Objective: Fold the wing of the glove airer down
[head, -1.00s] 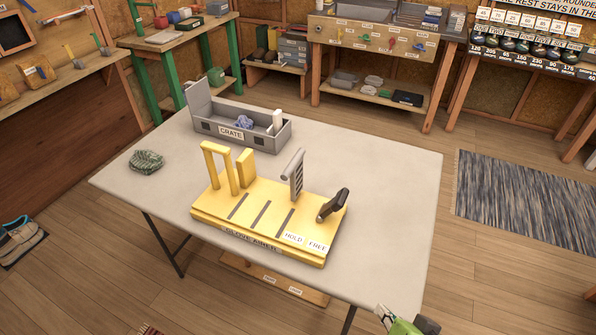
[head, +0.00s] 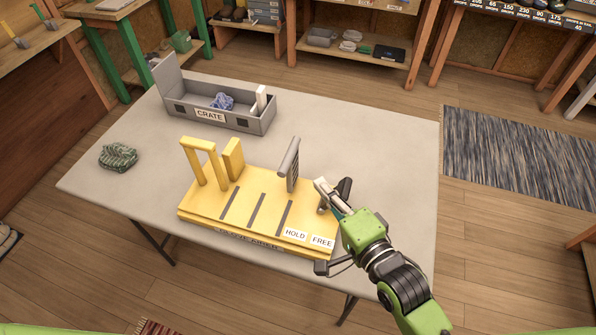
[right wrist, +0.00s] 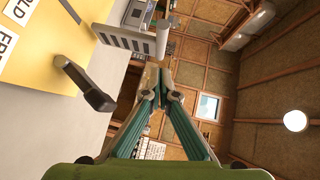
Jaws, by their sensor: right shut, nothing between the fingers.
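The yellow glove airer (head: 232,207) lies on the table with yellow posts (head: 205,160) at its left. Its grey slotted wing (head: 291,165) stands upright toward the right; the right wrist view also shows the wing (right wrist: 128,38). A dark lever (head: 345,188) stands tilted at the airer's right end, behind the HOLD and FREE labels, partly hidden by my gripper. It shows fully in the right wrist view (right wrist: 85,84). My right gripper (head: 322,187) is shut and empty, beside the lever and just right of the wing. Contact cannot be told. My left gripper is not in view.
A grey crate (head: 178,112) holding a blue bundle (head: 221,101) and a white block (head: 261,98) stands at the table's back. A green knitted item (head: 118,157) lies at the left. The table (head: 385,135) is clear at the back right.

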